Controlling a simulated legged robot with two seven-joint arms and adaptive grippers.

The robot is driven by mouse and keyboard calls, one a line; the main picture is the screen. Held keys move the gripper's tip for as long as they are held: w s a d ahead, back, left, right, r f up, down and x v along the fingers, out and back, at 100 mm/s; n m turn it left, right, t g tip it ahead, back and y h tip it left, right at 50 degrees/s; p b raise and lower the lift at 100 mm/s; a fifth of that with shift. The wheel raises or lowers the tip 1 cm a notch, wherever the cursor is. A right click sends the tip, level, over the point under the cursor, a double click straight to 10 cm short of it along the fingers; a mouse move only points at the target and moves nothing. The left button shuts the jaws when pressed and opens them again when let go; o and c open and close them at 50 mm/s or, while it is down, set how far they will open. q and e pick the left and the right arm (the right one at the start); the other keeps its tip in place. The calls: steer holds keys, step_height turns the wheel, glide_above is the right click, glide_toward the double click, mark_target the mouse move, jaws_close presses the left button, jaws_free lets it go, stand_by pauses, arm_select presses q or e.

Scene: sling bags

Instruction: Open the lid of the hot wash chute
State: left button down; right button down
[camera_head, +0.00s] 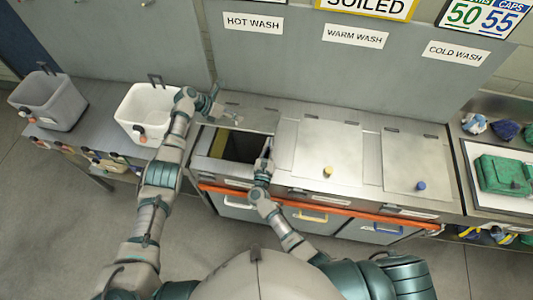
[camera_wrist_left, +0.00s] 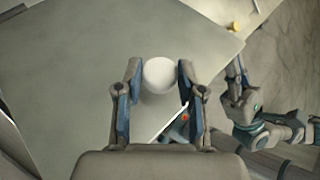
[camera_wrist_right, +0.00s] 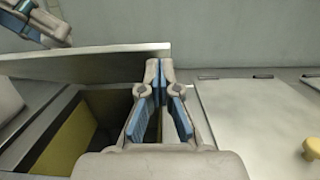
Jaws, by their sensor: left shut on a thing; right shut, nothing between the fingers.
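The hot wash lid (camera_head: 250,118) is raised at a tilt above the chute opening (camera_head: 240,148), under the HOT WASH sign (camera_head: 253,22). In the right wrist view the lid (camera_wrist_right: 95,66) shows nearly edge-on. My left gripper (camera_head: 214,98) is at the lid's left part. In the left wrist view its fingers are around a pale round knob (camera_wrist_left: 158,75) on the lid. My right gripper (camera_head: 266,150) is shut and empty at the opening's right side; in the right wrist view its fingertips (camera_wrist_right: 160,68) are close to the lid's edge. I cannot tell whether they touch it.
The warm wash lid (camera_head: 328,145) with a yellow knob and the cold wash lid (camera_head: 415,160) with a blue knob lie shut. A white bin (camera_head: 148,108) and a grey bin (camera_head: 50,100) stand left. An orange rail (camera_head: 320,206) runs along the front. A green bag (camera_head: 503,174) lies right.

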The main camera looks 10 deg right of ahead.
arm_select(q)
steer(key=shift+d, duration=0.1)
arm_select(e)
steer(key=shift+w+r, duration=0.15)
steer(key=shift+r, duration=0.05)
arm_select(q)
steer(key=shift+f, duration=0.3)
arm_select(e)
steer(key=shift+w+d+r, duration=0.2)
steer(key=shift+w+r, duration=0.15)
steer(key=shift+r, duration=0.2)
steer(key=shift+w+d+r, duration=0.15)
steer(key=shift+w+r, duration=0.15)
steer(key=shift+r, duration=0.2)
arm_select(q)
steer(key=c, duration=1)
jaws_free()
steer(key=shift+s, duration=0.1)
steer(key=o, duration=0.3)
steer(key=shift+f, duration=0.1)
steer(key=shift+w+d, duration=0.1)
steer(key=shift+w, duration=0.1)
arm_select(e)
steer(key=shift+w+d+f, duration=0.1)
steer(key=shift+w, duration=0.05)
